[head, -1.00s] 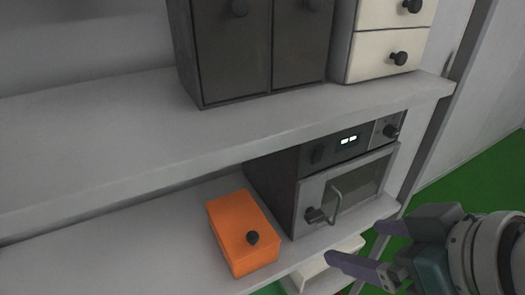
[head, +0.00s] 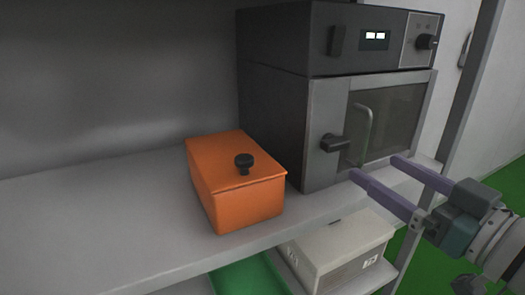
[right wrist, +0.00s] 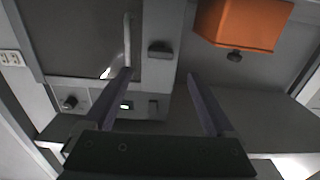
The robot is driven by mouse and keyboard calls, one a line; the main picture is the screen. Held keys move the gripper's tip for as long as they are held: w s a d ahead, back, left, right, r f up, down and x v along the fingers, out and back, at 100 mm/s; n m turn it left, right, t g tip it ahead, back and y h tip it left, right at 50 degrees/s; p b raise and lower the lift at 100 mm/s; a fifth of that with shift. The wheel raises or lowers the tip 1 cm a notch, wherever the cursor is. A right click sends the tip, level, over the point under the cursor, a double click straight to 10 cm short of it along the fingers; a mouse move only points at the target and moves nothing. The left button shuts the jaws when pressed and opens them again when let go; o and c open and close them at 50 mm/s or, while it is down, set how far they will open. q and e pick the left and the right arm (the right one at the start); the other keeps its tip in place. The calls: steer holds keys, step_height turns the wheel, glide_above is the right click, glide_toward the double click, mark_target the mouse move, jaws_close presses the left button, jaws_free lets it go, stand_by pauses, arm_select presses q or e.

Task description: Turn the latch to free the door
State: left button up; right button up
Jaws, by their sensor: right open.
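A dark oven (head: 272,100) stands on the shelf, its door (head: 398,115) shut, with a pale curved handle (head: 364,135). A black latch (head: 333,143) sits on the grey strip left of the door, its bar pointing toward the handle. It also shows in the right wrist view (right wrist: 160,48), between the lines of the two fingers. My right gripper (head: 373,168) is open and empty in front of the oven's lower part, its purple fingers pointing at it. In the right wrist view the fingertips (right wrist: 160,73) appear apart from the latch. My left gripper is not in view.
An orange box (head: 240,200) with a black knob stands left of the oven on the grey shelf (head: 110,222). A pale box (head: 345,250) and a green tray (head: 250,275) are below. A grey post (head: 470,85) rises at the right. The shelf's left is clear.

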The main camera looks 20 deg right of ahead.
mark_target(340, 145)
steer(key=w, duration=0.9)
steer(key=shift+a+b, duration=0.35)
steer(key=shift+a, duration=0.05)
steer(key=c, duration=1.4)
